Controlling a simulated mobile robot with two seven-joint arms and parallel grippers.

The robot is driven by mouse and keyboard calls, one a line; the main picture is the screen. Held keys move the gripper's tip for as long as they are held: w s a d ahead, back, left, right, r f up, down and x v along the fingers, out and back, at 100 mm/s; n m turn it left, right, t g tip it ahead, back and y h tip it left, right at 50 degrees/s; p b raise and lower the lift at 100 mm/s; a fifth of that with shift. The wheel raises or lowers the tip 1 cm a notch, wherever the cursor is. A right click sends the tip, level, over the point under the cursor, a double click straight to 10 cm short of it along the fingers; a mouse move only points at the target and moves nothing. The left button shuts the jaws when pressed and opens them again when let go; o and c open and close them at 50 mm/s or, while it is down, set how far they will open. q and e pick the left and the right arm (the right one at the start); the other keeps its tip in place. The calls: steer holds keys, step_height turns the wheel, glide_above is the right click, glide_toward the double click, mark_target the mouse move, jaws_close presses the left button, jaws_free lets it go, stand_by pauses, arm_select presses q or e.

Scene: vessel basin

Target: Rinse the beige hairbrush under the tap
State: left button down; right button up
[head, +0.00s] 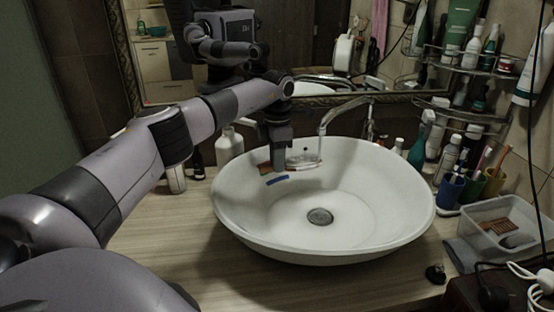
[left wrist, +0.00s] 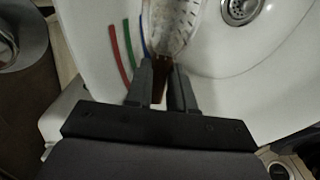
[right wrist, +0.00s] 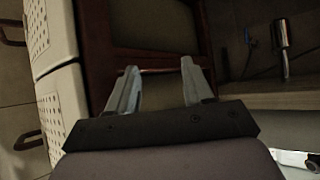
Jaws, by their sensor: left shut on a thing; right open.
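The beige hairbrush (left wrist: 172,25) is in my left gripper, with its pale bristled head pointing away from the jaws in the left wrist view. My left gripper (left wrist: 163,72) is shut on its brown handle. In the head view the left gripper (head: 281,165) points down inside the back left of the white basin (head: 390,225). The brush head (head: 305,161) shows there close to the spout of the metal tap (head: 324,130); I cannot tell whether water is running. My right gripper (right wrist: 160,80) is open and empty, away from the basin; the head view does not show it.
Red, green and blue stripes (left wrist: 130,47) mark the basin wall beside the brush. The drain (head: 320,216) is bare. A white bottle (head: 229,146) stands behind left; cups (head: 452,188) and a clear box (head: 500,225) stand right. A mirror is behind.

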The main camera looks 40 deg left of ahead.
arm_select(q)
steer(key=shift+d, duration=0.1)
steer(key=shift+w+d+p, duration=0.3)
steer(key=shift+d, duration=0.15)
steer(key=shift+s+a, duration=0.1)
steer(key=shift+a, duration=0.1)
steer(key=shift+s+a, duration=0.2)
steer(key=shift+a, duration=0.15)
stand_by(0.4)
steer(key=s+d, duration=0.3)
steer(key=s, duration=0.4)
steer(key=shift+d, duration=0.2)
steer(key=shift+s, duration=0.1)
stand_by(0.4)
stand_by(0.9)
